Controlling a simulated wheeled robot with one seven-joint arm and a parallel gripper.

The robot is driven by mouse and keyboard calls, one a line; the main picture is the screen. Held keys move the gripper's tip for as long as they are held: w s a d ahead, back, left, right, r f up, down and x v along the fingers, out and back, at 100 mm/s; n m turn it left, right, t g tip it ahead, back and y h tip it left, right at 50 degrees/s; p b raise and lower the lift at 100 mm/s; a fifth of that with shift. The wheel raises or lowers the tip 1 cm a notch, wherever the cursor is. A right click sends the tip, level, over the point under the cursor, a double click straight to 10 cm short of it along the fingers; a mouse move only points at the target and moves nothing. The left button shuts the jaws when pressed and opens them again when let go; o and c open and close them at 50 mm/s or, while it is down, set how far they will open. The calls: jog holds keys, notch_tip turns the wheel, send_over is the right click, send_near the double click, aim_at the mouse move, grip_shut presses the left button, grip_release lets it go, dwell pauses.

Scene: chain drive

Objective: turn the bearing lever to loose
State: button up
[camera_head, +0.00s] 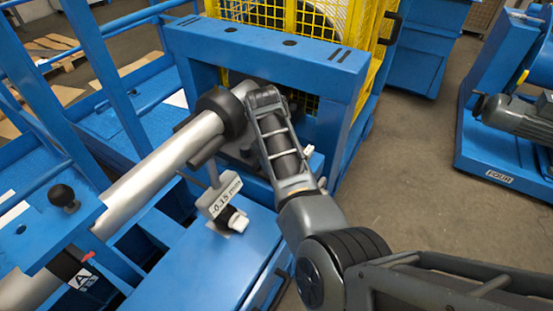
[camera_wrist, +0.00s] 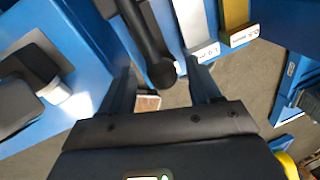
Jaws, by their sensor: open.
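A dark lever with a rounded end (camera_wrist: 161,73), which looks like the bearing lever, reaches down from the top edge in the wrist view. My gripper (camera_wrist: 162,88) is open, with one finger on each side of the lever's rounded end. Gaps show between the lever and both fingers in this view; I cannot tell the depth or any contact. In the head view my arm covers the area by the blue frame, and my fingertips and the lever cannot be made out there. No loose or tight marking for the lever is readable.
A thick grey shaft (camera_head: 160,170) with a dark collar runs beside my arm. A gauge tagged -0.15 mm (camera_head: 227,196) stands close to it. A blue frame (camera_head: 262,57) and yellow cage (camera_head: 370,25) stand behind.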

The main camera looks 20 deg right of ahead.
notch_tip(320, 180, up, 8)
jog(key=a, duration=0.1)
jog(key=shift+s+a+f, duration=0.15)
jog(key=shift+s+a, duration=0.05)
jog(key=shift+s, duration=0.1)
dwell(0.5)
